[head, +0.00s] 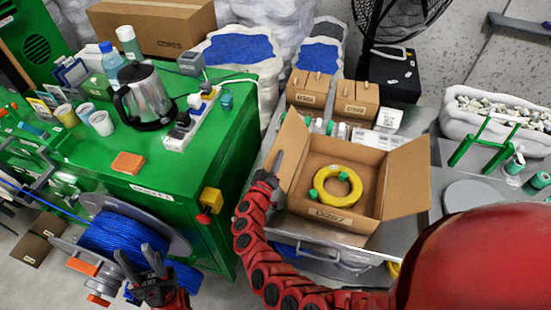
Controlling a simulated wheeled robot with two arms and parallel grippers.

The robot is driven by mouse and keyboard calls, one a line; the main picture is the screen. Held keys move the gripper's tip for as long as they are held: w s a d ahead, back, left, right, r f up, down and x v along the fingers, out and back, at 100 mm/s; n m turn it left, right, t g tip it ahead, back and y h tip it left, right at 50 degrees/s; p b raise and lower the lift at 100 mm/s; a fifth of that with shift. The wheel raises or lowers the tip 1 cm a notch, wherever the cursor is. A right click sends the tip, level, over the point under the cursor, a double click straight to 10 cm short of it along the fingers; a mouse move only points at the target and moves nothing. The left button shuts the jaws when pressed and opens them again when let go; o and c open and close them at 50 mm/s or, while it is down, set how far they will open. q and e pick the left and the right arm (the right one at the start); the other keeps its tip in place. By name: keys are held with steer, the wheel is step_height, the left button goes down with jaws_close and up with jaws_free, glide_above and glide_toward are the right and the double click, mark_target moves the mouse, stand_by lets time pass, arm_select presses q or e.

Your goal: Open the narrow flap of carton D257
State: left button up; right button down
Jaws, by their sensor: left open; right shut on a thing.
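Carton D257 (334,214) stands on the grey metal table with its top open and its label on the near wall. A yellow coil (325,190) with green ties lies inside it. Its right flap (408,178) is spread outward. Its left flap (292,148) stands up and leans outward. My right gripper (277,165) is at this left flap's outer edge, shut on it; the exact contact is hard to see. My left gripper (146,262) is open and empty at the lower left, in front of the blue cable reel (115,238).
Small cartons (356,103) and bottles (329,127) stand behind D257. A green workbench (200,185) with a kettle (146,98), cups and a power strip is to the left. A white bin (480,128) and a grey disc (471,194) are to the right.

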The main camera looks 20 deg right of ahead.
steer(key=shift+a+f, duration=0.1)
stand_by(0.7)
steer(key=shift+s+d+r+m+p, duration=0.4)
steer(key=shift+r+m+p, duration=0.15)
steer(key=shift+m+p, duration=0.15)
steer(key=shift+s+d+r+m, duration=0.3)
steer(key=shift+d+m, duration=0.2)
steer(key=shift+m, duration=0.4)
steer(key=c, duration=0.8)
jaws_free()
steer(key=shift+o, duration=0.2)
steer(key=b+v, duration=0.3)
steer(key=v, duration=1.4)
steer(key=shift+s, duration=0.2)
steer(key=shift+f, duration=0.1)
